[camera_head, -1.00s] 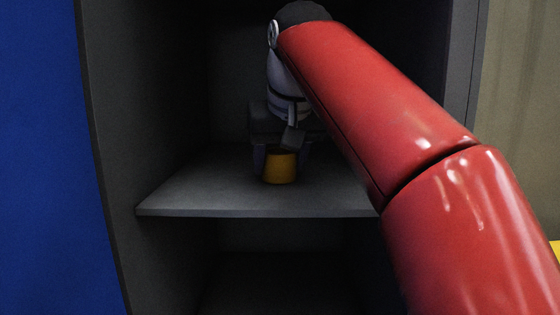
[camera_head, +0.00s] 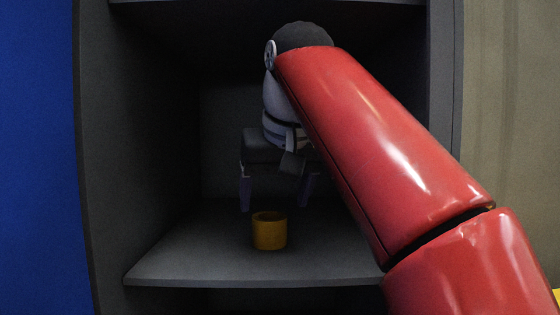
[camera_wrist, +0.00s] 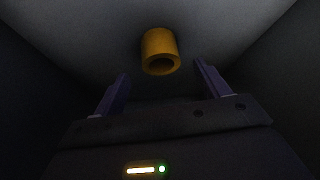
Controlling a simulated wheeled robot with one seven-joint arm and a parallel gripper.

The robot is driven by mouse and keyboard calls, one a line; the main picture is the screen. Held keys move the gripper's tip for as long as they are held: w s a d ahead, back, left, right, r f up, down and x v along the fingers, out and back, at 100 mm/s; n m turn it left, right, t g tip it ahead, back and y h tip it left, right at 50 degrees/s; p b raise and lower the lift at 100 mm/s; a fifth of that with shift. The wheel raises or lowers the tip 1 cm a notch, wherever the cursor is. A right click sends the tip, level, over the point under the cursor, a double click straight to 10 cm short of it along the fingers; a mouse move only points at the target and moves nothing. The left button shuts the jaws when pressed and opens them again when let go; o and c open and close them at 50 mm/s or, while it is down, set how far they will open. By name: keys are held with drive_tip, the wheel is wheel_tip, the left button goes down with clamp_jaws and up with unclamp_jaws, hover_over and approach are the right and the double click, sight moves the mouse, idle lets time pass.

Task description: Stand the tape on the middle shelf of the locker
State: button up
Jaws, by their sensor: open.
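The tape, a yellow-orange roll (camera_head: 269,232), stands upright on the grey locker shelf (camera_head: 200,268), with its hollow top showing. My gripper (camera_head: 277,204) is inside the locker compartment, above and behind the tape in the head view. Its two purple fingers are spread wide, with nothing between them. In the wrist view the tape (camera_wrist: 160,52) is beyond the fingertips of my open gripper (camera_wrist: 164,72), apart from both fingers. The tape appears to rest on the shelf by itself.
The locker's left side wall (camera_head: 135,140) and right side wall (camera_head: 440,120) flank my arm. Another shelf (camera_head: 270,3) edges the top of the compartment. A blue surface (camera_head: 35,150) is at the far left. Bare shelf lies on both sides of the tape.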

drive_tip(key=shift+v, duration=2.65)
